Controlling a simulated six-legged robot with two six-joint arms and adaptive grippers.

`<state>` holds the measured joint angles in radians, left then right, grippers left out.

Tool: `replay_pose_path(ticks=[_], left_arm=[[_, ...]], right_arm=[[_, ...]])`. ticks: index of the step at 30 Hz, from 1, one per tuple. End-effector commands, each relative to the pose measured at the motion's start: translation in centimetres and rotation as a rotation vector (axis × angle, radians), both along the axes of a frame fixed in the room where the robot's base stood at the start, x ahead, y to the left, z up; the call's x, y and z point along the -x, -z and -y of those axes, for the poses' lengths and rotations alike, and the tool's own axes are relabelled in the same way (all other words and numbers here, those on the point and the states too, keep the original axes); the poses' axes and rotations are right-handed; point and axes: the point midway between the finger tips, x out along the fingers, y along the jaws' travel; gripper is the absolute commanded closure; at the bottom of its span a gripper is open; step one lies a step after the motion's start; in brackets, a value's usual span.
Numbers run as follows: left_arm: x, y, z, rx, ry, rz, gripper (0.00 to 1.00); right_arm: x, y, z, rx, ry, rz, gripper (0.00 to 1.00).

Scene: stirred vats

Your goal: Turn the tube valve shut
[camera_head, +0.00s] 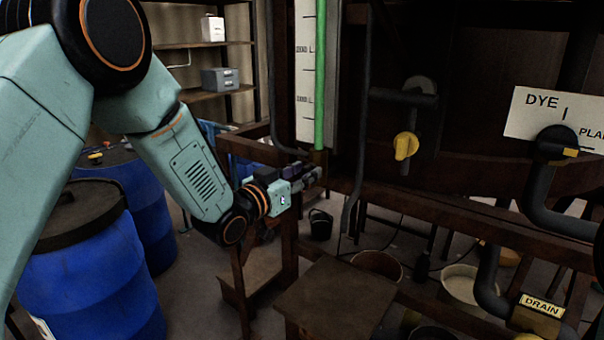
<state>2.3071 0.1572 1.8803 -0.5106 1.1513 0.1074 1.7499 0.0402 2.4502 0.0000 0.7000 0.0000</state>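A green level tube (320,75) runs down a white scale board (305,70) with dark marks. Its lower end meets dark fittings just above my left gripper (312,176). That gripper reaches in from the left, its fingers at the foot of the tube. The fingers are small and dark, so I cannot tell whether they are open or shut, or touching anything. No valve handle shows clearly there; the gripper may hide it. A yellow valve handle (405,146) sits on a dark pipe to the right, apart from the gripper. My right gripper is out of view.
A dark wooden frame and vat stand behind the tube. A "DYE" sign (530,112) with a yellow-tipped valve (560,147) and a "DRAIN" label (541,306) are at right. Blue barrels (90,265) stand at left, a wooden stool (335,295) below, buckets (378,264) on the floor.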

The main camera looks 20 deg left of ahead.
Motion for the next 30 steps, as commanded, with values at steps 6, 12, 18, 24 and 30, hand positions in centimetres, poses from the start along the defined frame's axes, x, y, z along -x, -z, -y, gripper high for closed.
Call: replay_pose_path(ticks=[6, 12, 18, 24, 30], left_arm=[[0.01, 0.06, -0.04, 0.0, -0.001, -0.001, 0.83], [0.0, 0.03, -0.05, 0.0, -0.001, 0.0, 1.0], [0.03, -0.05, 0.01, 0.0, 0.001, 0.002, 1.0], [0.01, -0.07, -0.03, -0.011, -0.001, 0.007, 1.0], [0.03, -0.07, 0.08, -0.08, 0.0, 0.033, 1.0]], right_arm=[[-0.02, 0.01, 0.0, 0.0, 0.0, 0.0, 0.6], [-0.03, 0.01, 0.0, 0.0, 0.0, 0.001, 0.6], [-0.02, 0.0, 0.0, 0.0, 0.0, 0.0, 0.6], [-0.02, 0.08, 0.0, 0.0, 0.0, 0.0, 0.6], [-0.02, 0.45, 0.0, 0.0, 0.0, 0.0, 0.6]])
